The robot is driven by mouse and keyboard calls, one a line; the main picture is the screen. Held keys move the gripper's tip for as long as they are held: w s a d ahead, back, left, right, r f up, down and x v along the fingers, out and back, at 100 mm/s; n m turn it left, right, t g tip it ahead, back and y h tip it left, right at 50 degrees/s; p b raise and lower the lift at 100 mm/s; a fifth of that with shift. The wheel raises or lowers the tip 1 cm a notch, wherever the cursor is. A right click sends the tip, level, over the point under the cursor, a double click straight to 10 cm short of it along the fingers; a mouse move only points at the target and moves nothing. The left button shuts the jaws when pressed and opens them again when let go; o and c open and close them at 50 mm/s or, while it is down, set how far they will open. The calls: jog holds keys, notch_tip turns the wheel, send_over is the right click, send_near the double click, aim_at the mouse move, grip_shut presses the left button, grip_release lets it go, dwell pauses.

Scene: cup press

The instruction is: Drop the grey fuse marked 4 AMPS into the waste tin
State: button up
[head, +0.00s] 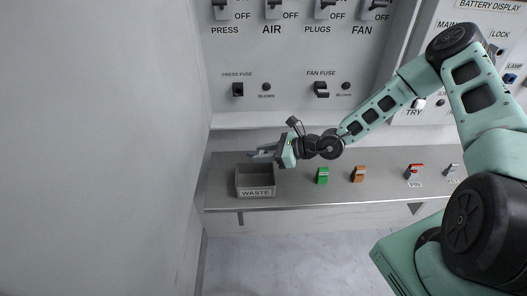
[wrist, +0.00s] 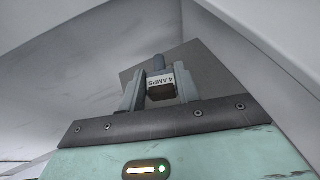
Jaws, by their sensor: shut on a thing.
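My gripper (head: 262,153) is above the waste tin (head: 255,192), a grey open box labelled WASTE at the left end of the shelf. In the wrist view my gripper (wrist: 158,88) is shut on the grey fuse (wrist: 160,82), whose white label reads 4 AMPS. The fuse is held between the two fingers, apart from the tin as far as I can tell. In the head view the fuse is too small and hidden to make out clearly.
A green fuse (head: 322,175), an orange fuse (head: 358,174) and a red-topped piece (head: 414,171) by a PIN label stand along the shelf (head: 300,190) to the right. A wall (head: 100,150) rises close on the left. The switch panel (head: 290,60) is behind.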

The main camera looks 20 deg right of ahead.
jog(key=shift+f+b, duration=0.35)
jog(key=shift+f, duration=0.45)
jog(key=o, duration=1.1)
jog(key=shift+d, duration=0.1)
jog(key=b+v, duration=0.2)
jog(key=v, duration=1.5)
jog(key=shift+s, duration=0.2)
jog(key=shift+d, duration=0.1)
